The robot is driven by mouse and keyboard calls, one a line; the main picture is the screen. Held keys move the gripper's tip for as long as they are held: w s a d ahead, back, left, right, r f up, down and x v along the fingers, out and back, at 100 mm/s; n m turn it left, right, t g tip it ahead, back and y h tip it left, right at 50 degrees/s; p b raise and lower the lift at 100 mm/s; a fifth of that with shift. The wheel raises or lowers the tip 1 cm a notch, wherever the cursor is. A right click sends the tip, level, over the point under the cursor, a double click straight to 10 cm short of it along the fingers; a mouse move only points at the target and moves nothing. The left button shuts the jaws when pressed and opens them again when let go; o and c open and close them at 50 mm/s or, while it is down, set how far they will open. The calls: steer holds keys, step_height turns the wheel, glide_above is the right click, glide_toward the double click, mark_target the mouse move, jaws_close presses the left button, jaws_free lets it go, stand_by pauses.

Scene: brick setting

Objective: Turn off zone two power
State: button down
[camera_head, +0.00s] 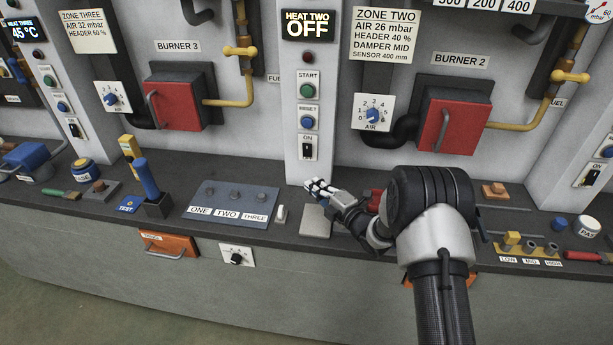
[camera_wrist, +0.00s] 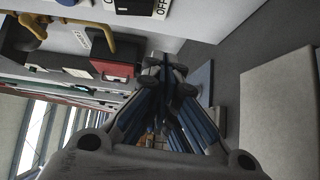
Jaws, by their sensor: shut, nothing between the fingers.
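The zone two column carries a display (camera_head: 308,26) reading HEAT TWO OFF. Below it are a green START button (camera_head: 307,91), a blue RESET button (camera_head: 307,122) and a power switch (camera_head: 308,148) with a black lever and ON printed above it. I cannot tell clearly which way the lever points. My gripper (camera_head: 318,187) is shut and empty, just below and in front of this switch, apart from it. In the wrist view the closed fingertips (camera_wrist: 165,72) point towards the column, and the switch plate's OFF label (camera_wrist: 160,8) shows at the top edge.
A panel marked ONE, TWO, THREE (camera_head: 232,200) lies on the bench left of my gripper, with a small white switch (camera_head: 281,214) beside it. A grey flat plate (camera_head: 314,221) lies beneath my gripper. The red Burner 2 door (camera_head: 447,122) is at right.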

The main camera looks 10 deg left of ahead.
steer(key=v, duration=0.3)
steer(key=shift+s+d+f, duration=0.1)
steer(key=shift+s+d, duration=0.05)
steer(key=shift+s, duration=0.2)
